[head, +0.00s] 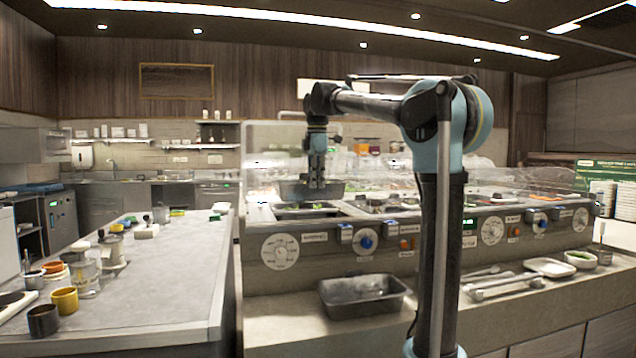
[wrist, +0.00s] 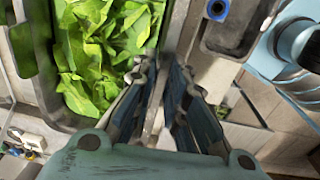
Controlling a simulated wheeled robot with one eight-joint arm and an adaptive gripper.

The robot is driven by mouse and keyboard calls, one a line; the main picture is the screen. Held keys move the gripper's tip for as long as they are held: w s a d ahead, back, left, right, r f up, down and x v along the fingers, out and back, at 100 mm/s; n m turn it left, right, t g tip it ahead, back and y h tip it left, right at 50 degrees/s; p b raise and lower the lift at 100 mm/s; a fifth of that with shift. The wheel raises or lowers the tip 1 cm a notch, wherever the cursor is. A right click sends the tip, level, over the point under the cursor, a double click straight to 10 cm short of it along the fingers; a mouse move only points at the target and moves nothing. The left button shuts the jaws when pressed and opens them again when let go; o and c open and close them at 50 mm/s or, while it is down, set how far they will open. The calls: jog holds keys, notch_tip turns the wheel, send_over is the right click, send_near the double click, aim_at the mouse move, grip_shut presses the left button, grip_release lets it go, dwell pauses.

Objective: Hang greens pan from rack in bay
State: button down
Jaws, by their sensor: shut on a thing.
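The greens pan (head: 300,189) is a grey metal pan raised above the counter's left bay (head: 340,213) in the head view. In the wrist view the pan (wrist: 46,75) holds bright leafy greens (wrist: 105,45). My gripper (head: 317,183) reaches down to the pan from above. In the wrist view its fingers (wrist: 163,105) close on the pan's near-right rim. Some green shows in the bay under the pan. The pan's underside and its fit to the bay's rack edges are hidden.
An empty metal pan (head: 362,297) stands on the front ledge, with tongs (head: 500,286) and a white tray (head: 550,267) to its right. A clear guard (head: 285,150) rises behind the bays. A side counter (head: 175,270) with cups and jars stands at left.

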jog(key=shift+d+f, duration=0.1)
jog(key=shift+f, duration=5.15)
jog(key=shift+s+d+f, duration=0.15)
jog(key=shift+s+f, duration=0.2)
jog(key=shift+f, duration=0.1)
jog(key=c, duration=1.4)
grip_release()
jog(key=shift+w+f, duration=0.45)
jog(key=shift+w, duration=0.2)
jog(key=shift+s+r, duration=0.25)
jog(key=r, duration=1.2)
jog(key=shift+s+d, duration=0.1)
jog(key=shift+s, duration=0.25)
